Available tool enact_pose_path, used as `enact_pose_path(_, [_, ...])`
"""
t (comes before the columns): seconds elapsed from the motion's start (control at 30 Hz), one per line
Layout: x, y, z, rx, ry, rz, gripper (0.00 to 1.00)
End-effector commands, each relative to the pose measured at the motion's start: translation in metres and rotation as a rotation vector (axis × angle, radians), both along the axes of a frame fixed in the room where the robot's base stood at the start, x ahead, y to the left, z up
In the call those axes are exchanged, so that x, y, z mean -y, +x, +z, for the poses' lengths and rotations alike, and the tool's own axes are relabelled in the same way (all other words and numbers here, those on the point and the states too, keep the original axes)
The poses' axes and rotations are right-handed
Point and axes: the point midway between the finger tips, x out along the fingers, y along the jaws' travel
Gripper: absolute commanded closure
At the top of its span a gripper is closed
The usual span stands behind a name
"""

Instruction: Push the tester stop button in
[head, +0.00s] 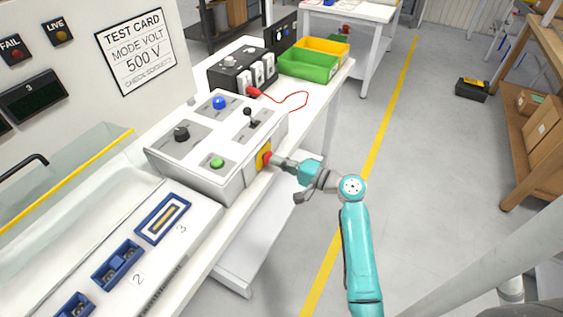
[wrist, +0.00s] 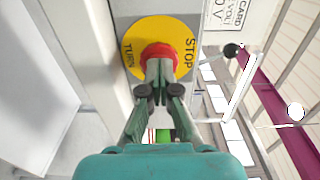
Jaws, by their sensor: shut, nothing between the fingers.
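The tester stop button is a red knob (wrist: 159,53) on a round yellow plate marked STOP and TURN (wrist: 143,32). In the head view the red button (head: 267,157) sits on the front side of the white tester control box (head: 200,160). My gripper (wrist: 159,68) is shut and empty, its fingertips in front of the red button and overlapping its lower part in the wrist view. In the head view my gripper (head: 275,159) reaches the button from the right. Whether the tips touch it or how far the button is in, I cannot tell.
The box top carries a green button (head: 217,162), a black knob (head: 181,133), a blue button (head: 219,103) and a lever (head: 249,113). A red lead (head: 290,99) and green bin (head: 308,66) lie beyond. The floor right of the bench is clear around my arm.

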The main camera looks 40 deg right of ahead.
Motion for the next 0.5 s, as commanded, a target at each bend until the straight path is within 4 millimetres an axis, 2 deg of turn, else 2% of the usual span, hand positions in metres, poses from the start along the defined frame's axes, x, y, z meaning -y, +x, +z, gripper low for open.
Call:
enact_pose_path(0.03, [-0.003, 0.006, 0.005, 0.007, -0.004, 0.005, 1.00])
enact_pose_path(0.1, [-0.002, 0.006, 0.005, 0.008, -0.005, 0.005, 1.00])
enact_pose_path(0.27, [0.002, -0.003, 0.005, 0.008, -0.004, 0.002, 1.00])
enact_pose_path(0.5, [0.018, -0.046, 0.003, 0.005, -0.001, -0.003, 1.00])
